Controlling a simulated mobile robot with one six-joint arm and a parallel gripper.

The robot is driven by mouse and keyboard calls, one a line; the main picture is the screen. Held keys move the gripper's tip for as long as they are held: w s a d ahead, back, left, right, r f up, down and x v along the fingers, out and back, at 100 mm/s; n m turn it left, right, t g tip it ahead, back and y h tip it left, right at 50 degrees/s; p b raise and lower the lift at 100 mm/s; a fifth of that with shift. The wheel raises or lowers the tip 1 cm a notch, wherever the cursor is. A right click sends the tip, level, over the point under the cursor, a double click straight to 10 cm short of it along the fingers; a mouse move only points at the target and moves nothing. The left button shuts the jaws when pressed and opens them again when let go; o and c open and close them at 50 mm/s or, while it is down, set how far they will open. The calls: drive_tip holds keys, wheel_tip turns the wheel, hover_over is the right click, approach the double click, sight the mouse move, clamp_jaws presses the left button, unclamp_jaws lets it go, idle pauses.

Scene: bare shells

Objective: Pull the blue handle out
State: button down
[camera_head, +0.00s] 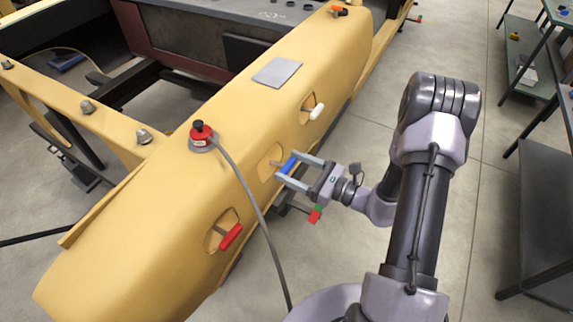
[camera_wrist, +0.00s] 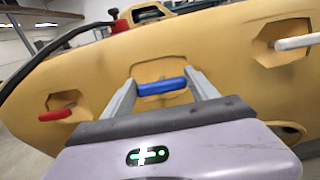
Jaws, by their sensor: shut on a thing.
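The blue handle (camera_head: 289,163) sits at the middle recess in the side of the yellow shell (camera_head: 183,225). In the wrist view the blue handle (camera_wrist: 162,87) lies crosswise between my two fingers, in front of its recess. My gripper (camera_head: 291,168) reaches it from the right in the head view, its fingers shut on the handle's ends. In the wrist view my gripper (camera_wrist: 160,88) has one finger on each side of the handle. The handle's stem is mostly hidden.
A red handle (camera_head: 231,236) and a white handle (camera_head: 317,111) stand in recesses on either side. A red knob (camera_head: 201,133) with a grey cable (camera_head: 250,200) is on top; the cable hangs down the shell's side near my gripper. A dark table (camera_head: 545,200) stands at right.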

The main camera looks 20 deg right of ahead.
drive_tip(key=shift+c, duration=1.1)
unclamp_jaws()
drive_tip(key=shift+s+d, duration=0.1)
drive_tip(key=p+v, duration=0.2)
drive_tip(key=v, duration=1.5)
drive_tip(key=shift+s+r, duration=0.1)
drive_tip(key=shift+s, duration=0.05)
